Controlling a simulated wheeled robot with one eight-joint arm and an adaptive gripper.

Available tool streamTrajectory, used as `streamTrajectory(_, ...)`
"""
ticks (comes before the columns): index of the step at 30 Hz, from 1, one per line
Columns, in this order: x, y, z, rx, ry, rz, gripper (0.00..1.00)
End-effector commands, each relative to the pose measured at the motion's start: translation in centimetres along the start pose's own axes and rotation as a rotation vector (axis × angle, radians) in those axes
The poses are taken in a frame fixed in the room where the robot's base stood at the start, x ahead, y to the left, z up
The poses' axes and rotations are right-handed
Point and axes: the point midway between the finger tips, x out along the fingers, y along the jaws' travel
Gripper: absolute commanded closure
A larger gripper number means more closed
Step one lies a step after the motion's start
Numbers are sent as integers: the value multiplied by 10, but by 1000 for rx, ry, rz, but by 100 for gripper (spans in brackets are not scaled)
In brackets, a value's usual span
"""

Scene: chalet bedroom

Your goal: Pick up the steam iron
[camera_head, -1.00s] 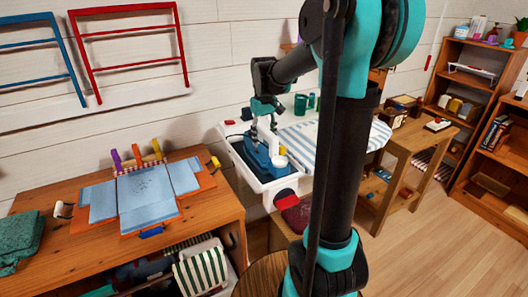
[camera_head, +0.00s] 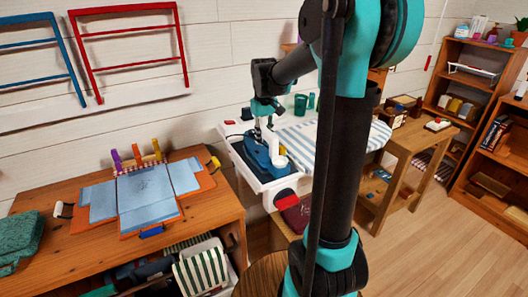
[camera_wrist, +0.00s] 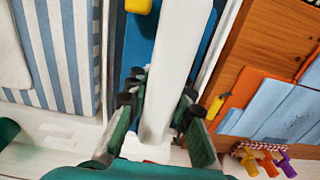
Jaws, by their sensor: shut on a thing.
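The steam iron (camera_head: 259,155) has a blue body and a white upper part. It is at the white-rimmed tray (camera_head: 284,183) at the left end of the ironing board. I cannot tell whether it rests on the tray floor or is just clear of it. My gripper (camera_head: 262,130) is above the iron, pointing down. In the wrist view, the fingers of my gripper (camera_wrist: 158,105) are closed on either side of the iron's long white handle (camera_wrist: 174,60). Part of the blue body shows beneath, and the rest is hidden.
The striped ironing board (camera_head: 305,138) extends right, with a green cup (camera_head: 300,104) behind it. A wooden desk (camera_head: 75,255) with blue folded sheets (camera_head: 147,193) stands left. A small wooden table (camera_head: 421,143) and shelves stand right. Floor is clear at lower right.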

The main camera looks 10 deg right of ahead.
Motion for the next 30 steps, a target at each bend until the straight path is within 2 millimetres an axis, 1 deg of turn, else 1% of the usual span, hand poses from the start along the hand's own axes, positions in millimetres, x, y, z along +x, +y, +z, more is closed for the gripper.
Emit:
streamTrajectory(20,-3,0,0,0,0,0,100)
streamTrajectory(23,-9,0,0,0,0,0,100)
streamTrajectory(26,-21,0,0,0,0,0,100)
streamTrajectory(30,-48,0,0,0,0,0,100)
